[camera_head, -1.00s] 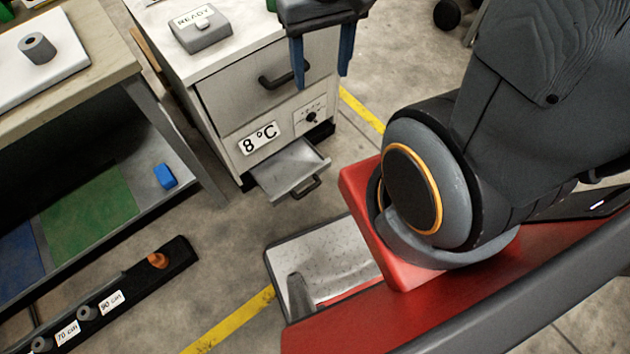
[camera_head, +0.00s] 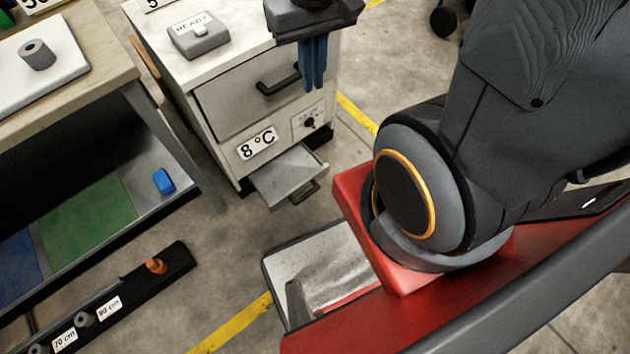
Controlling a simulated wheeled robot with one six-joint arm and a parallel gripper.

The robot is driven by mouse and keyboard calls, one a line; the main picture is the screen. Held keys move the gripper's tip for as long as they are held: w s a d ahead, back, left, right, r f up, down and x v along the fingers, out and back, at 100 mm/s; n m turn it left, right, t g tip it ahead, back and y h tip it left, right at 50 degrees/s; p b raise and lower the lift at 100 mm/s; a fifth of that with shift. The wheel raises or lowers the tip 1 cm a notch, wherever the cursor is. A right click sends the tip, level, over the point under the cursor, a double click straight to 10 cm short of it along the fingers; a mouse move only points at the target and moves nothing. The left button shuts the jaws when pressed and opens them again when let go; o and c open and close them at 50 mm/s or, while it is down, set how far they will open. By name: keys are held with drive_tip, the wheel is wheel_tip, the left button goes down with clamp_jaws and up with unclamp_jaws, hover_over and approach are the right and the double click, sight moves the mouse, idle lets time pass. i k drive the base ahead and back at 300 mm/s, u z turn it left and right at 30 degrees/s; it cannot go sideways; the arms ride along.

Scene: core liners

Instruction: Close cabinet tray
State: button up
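The white cabinet (camera_head: 213,100) stands at the upper middle, with a grey upper drawer front and a dark handle (camera_head: 278,82). Its low tray (camera_head: 285,173) is pulled out at the bottom, empty, with a dark handle (camera_head: 304,191) on its front. An "8 °C" label (camera_head: 256,143) and a dial (camera_head: 309,122) sit above the tray. My gripper (camera_head: 313,84) points down in front of the upper drawer, right of its handle and well above the tray. Its blue fingers are together, with nothing seen between them.
A grey box marked READY (camera_head: 198,38) sits on the cabinet top. A workbench (camera_head: 95,75) stands at left, with a blue block (camera_head: 163,181) on its lower shelf. A dark rail with pegs (camera_head: 160,274) lies at lower left.

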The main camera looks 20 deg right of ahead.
sight(290, 172)
drive_tip(key=u, duration=0.9)
drive_tip(key=k, duration=1.35)
drive_tip(key=z, duration=1)
